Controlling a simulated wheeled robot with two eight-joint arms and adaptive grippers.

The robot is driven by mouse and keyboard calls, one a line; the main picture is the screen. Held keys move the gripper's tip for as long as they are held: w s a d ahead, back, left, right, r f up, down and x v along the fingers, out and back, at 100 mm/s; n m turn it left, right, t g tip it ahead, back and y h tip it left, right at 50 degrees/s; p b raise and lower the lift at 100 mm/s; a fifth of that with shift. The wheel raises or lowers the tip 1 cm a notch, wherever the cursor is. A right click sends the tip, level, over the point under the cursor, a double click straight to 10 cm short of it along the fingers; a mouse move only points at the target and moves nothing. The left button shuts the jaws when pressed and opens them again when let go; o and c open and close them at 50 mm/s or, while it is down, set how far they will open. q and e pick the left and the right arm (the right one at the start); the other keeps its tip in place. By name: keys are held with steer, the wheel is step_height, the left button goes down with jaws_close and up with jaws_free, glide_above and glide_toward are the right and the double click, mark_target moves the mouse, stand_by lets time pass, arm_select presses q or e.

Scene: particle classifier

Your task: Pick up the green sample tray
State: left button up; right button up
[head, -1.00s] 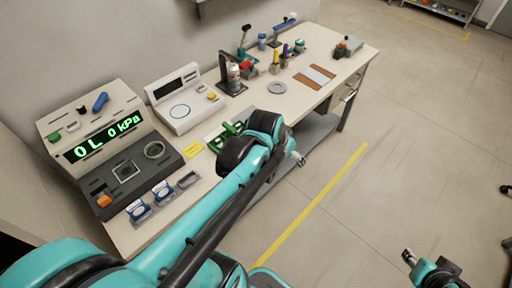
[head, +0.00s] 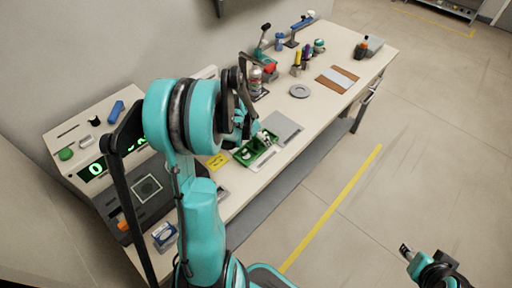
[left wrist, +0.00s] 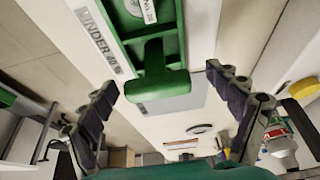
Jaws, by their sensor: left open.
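The green sample tray (head: 254,152) lies on the bench, partly hidden by my left arm in the head view, with small white items in it. In the left wrist view the tray (left wrist: 112,22) shows at the top, with its green handle (left wrist: 155,82) pointing toward my gripper. My left gripper (head: 246,128) is above and beside the tray. Its two fingers (left wrist: 168,112) are spread wide, with the handle ahead between them and not touched. My right gripper (head: 405,249) is at the lower right over the floor, too small to judge.
A bottle (head: 256,78) on a dark stand is behind the gripper. A pressure instrument (head: 82,150) stands at the left. The bench (head: 325,108) has free room toward its front edge.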

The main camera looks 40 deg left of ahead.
arm_select(q)
steer(key=b+x, duration=0.1)
steer(key=x, duration=0.2)
steer(key=shift+d+f, duration=0.1)
steer(key=shift+f, duration=0.15)
steer(key=shift+r, duration=0.1)
steer(key=c, duration=1.5)
steer(key=shift+o, duration=0.2)
steer(key=shift+r, duration=0.1)
